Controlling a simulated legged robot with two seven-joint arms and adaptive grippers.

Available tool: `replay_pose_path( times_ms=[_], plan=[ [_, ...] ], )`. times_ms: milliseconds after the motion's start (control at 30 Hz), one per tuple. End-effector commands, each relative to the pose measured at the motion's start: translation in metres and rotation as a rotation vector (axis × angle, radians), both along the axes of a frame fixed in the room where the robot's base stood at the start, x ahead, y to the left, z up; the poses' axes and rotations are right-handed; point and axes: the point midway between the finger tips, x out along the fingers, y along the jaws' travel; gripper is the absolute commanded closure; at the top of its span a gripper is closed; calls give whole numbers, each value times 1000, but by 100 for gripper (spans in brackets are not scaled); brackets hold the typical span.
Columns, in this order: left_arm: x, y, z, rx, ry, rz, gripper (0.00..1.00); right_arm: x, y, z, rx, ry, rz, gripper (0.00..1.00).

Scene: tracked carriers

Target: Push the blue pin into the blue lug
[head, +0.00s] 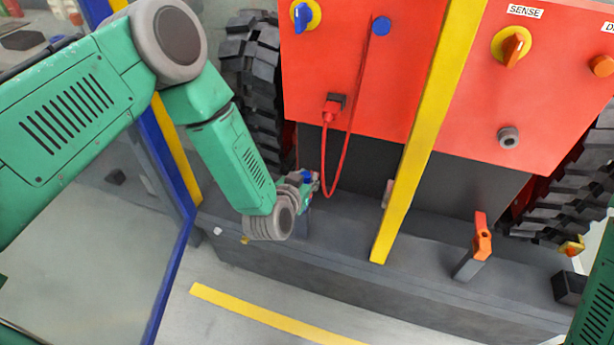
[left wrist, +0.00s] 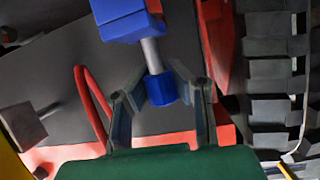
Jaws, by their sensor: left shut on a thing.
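In the left wrist view the blue pin (left wrist: 162,90) has a blue head and a grey shaft. My left gripper (left wrist: 157,72) is shut on the pin, its fingers on either side of it. The shaft reaches up to the blue lug (left wrist: 125,22) and meets its lower face; how deep it sits in the lug is hidden. In the head view my left gripper (head: 303,184) is small, beside the red carrier's lower front, with a bit of blue at it that I cannot assign to pin or lug. My right gripper is out of view.
The red carrier panel (head: 350,70) has knobs and a hanging red cable (head: 328,180). A yellow post (head: 425,130) stands right of my left gripper. An orange lug (head: 482,240) stands further right on the grey ledge (head: 420,270). A black track (head: 255,90) lies behind my left arm.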

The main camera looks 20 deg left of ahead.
Motion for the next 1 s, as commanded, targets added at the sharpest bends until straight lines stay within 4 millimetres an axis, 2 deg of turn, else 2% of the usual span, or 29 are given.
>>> replay_pose_path(
  times_ms=[700, 1000],
  plan=[
    [0, 0, -19, 0, -1, 0, 100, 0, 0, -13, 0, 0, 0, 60],
    [0, 0, -21, 0, -1, 0, 100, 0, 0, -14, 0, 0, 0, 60]
  ],
)
